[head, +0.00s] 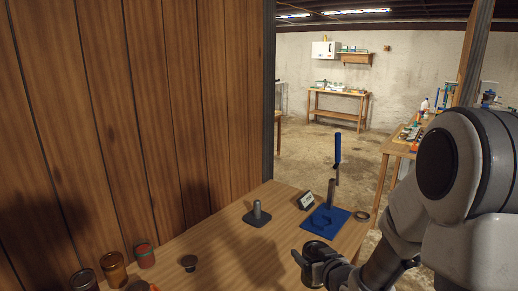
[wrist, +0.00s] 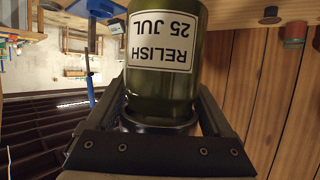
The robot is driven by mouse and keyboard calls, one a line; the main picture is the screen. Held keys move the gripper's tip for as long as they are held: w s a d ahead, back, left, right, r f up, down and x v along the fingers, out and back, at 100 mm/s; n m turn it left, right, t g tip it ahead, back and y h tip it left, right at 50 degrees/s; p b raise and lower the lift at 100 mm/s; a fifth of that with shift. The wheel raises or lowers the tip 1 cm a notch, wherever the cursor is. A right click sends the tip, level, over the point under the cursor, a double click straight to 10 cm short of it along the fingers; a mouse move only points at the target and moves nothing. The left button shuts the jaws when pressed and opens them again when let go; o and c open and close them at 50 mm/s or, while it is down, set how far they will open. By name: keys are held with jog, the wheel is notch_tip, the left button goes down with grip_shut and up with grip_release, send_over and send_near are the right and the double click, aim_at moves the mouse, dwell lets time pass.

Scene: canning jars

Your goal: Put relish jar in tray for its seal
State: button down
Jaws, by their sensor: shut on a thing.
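The relish jar (wrist: 162,65) is a green jar with a white label reading RELISH 25 JUL, upside down in the wrist view. My gripper (wrist: 158,105) is shut on it near its dark lid, one finger on each side. In the head view my gripper (head: 318,262) is above the near right part of the table, and the jar is largely hidden there. A flat blue tray (head: 340,216) with a round outline and a grey post at its back lies farther off, beyond my gripper. Its blue also shows at the top of the wrist view (wrist: 97,8).
A small sign (head: 305,201) stands left of the tray, and a flat ring or lid (head: 362,215) lies right of it. A grey post on a base (head: 258,215) and a dark knob (head: 189,262) are farther left. Several jars, one amber (head: 113,270), stand at the left edge.

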notch_tip(320, 180, down, 8)
jog(key=m+h, duration=0.2)
jog(key=h, duration=0.1)
jog(key=shift+w+d+t, duration=0.3)
jog(key=shift+w, duration=0.05)
jog(key=shift+w+a+r, duration=0.1)
dwell(0.5)
